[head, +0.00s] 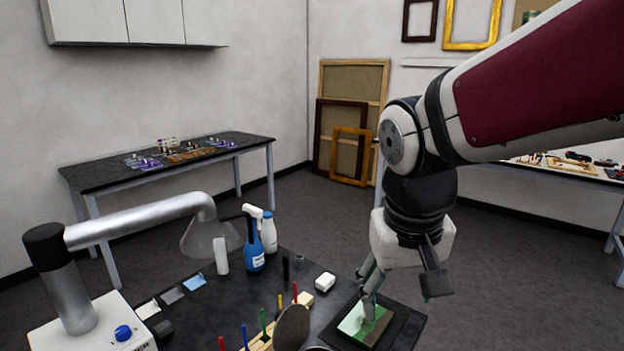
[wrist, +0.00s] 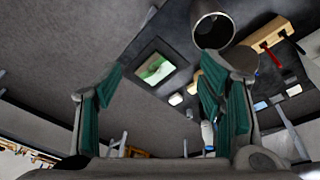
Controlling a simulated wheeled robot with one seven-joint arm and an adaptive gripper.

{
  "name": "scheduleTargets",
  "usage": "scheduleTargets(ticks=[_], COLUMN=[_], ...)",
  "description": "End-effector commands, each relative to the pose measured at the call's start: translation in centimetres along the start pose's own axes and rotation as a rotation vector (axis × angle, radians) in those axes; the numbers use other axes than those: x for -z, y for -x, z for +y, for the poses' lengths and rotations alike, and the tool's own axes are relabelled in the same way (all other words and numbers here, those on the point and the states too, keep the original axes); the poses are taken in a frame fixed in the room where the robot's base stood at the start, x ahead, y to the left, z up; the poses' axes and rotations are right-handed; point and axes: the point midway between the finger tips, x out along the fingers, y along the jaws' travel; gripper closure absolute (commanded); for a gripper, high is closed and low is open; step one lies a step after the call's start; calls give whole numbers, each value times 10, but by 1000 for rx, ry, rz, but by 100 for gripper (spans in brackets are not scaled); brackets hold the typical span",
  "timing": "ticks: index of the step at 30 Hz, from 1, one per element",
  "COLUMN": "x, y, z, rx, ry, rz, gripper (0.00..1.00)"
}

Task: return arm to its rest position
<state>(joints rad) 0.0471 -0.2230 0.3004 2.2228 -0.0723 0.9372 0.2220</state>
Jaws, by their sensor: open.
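My arm comes in from the upper right of the head view. My gripper (head: 403,300) hangs from it with the fingers spread apart and nothing between them. The gripper also shows open in the wrist view (wrist: 160,70), with green finger pads on both sides. A green and pale flat piece (head: 363,326) lies on a dark square pad (head: 409,327) on the bench. One finger overlaps this piece in the head view. In the wrist view the piece (wrist: 155,69) shows beyond the fingertips, apart from them.
The black bench (head: 205,308) carries a blue spray bottle (head: 254,250), a white bottle (head: 269,233), a white block (head: 325,281) and a wooden rack (head: 258,341) of coloured tools. A silver extraction arm (head: 135,222) stands at left. Floor (head: 330,225) behind the bench is clear.

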Motion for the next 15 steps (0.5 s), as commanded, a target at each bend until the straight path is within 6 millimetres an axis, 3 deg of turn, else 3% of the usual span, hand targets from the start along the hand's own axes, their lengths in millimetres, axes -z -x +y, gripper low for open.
scheduleTargets(ticks=[6,15], x=[-43,-88], y=[30,42], z=[40,64], rx=[4,50], ry=[-47,-81], rz=[130,256], gripper=[37,37])
